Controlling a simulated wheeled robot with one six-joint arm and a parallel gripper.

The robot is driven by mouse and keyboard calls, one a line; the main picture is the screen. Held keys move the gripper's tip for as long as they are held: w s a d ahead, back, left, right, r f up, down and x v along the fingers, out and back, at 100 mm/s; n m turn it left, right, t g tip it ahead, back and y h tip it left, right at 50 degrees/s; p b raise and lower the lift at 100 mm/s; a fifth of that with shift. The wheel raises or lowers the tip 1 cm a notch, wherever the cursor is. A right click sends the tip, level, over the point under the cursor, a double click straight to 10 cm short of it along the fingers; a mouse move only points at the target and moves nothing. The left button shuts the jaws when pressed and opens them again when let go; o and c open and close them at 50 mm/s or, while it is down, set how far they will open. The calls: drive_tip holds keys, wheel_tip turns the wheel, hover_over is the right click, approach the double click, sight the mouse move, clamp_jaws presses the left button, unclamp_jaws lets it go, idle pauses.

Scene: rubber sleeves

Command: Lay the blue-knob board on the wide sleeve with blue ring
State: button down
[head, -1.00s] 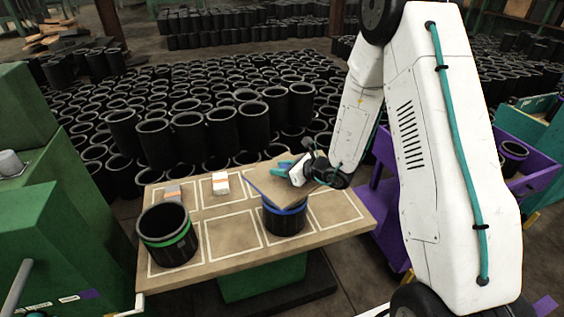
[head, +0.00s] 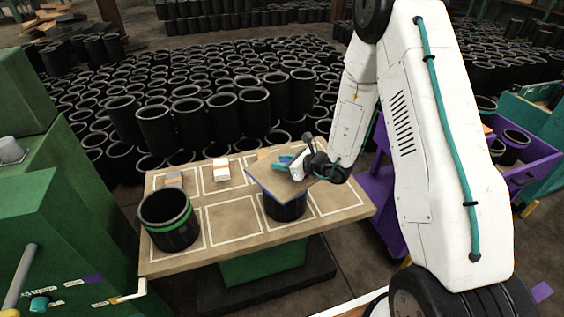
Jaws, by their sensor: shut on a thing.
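The board (head: 276,184) is a flat brown square with a blue edge. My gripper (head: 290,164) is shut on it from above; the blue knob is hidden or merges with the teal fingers. The wide sleeve (head: 285,209) is a black cylinder standing upright on the table under the board. The board covers its top and most or all of its blue ring. I cannot tell whether the board touches the rim or hangs just above it.
A black sleeve with a green ring (head: 169,223) stands open at the table's left. Small blocks (head: 221,170) lie at the table's back. The table (head: 231,218) has bare marked squares in the middle. A purple cart (head: 520,168) is at right, and many black sleeves crowd behind.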

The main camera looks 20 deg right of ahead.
drive_tip(key=shift+f, duration=0.5)
drive_tip(key=c, duration=0.9)
unclamp_jaws()
